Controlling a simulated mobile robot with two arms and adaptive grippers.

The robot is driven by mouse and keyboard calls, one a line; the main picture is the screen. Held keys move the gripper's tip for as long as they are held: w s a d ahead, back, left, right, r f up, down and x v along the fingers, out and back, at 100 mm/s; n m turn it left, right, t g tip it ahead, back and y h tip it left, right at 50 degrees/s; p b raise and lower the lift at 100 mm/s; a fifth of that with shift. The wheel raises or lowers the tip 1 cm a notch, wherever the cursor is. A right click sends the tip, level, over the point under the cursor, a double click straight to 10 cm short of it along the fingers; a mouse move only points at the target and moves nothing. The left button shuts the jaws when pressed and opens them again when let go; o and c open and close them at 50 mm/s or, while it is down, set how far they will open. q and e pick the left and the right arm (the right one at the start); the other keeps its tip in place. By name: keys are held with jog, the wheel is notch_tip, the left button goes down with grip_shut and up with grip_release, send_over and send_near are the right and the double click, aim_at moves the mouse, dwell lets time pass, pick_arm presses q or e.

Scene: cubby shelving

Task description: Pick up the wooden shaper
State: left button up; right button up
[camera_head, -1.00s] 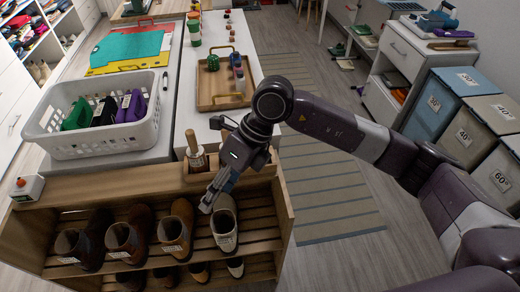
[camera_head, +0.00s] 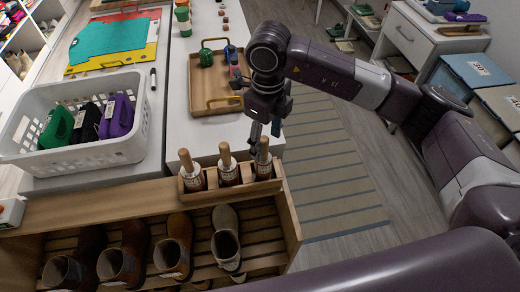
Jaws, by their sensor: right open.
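Three upright tools with wooden handles stand in a row in a small wooden holder (camera_head: 232,188) on top of the shoe rack: a left one (camera_head: 191,171), a middle one (camera_head: 228,164) and a right one (camera_head: 263,158). I cannot tell which is the wooden shaper. My right gripper (camera_head: 266,130) is open and points down, just above or behind the right tool's handle. The gap between its fingers and that handle is hard to judge. My left gripper is not in view.
Below, the shoe rack (camera_head: 100,206) holds several boots and shoes. A white basket (camera_head: 90,160) with coloured items stands at left. A wooden tray (camera_head: 213,92) with green and blue items lies behind. Striped mat (camera_head: 325,175) and open floor are at right.

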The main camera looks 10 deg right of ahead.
aim_at(263, 156)
jog(key=shift+w+f, duration=0.2)
jog(key=shift+w, duration=0.15)
jog(key=shift+w+f, duration=0.15)
jog(key=shift+f, duration=0.15)
jog(key=f+p, duration=0.1)
jog(key=s+f+p, duration=0.1)
jog(key=f, duration=0.1)
jog(key=shift+a+p, duration=0.15)
jog(key=shift+p, duration=0.25)
jog(key=f, duration=0.1)
jog(key=f+p, duration=0.1)
jog(key=f, duration=0.1)
jog(key=shift+w+a+f, duration=0.1)
jog(key=shift+w+f, duration=0.15)
jog(key=shift+w, duration=0.1)
jog(key=shift+f, duration=0.15)
jog(key=c, duration=1.2)
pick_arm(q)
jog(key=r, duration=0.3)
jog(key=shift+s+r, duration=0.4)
pick_arm(e)
jog(key=shift+c, duration=0.7)
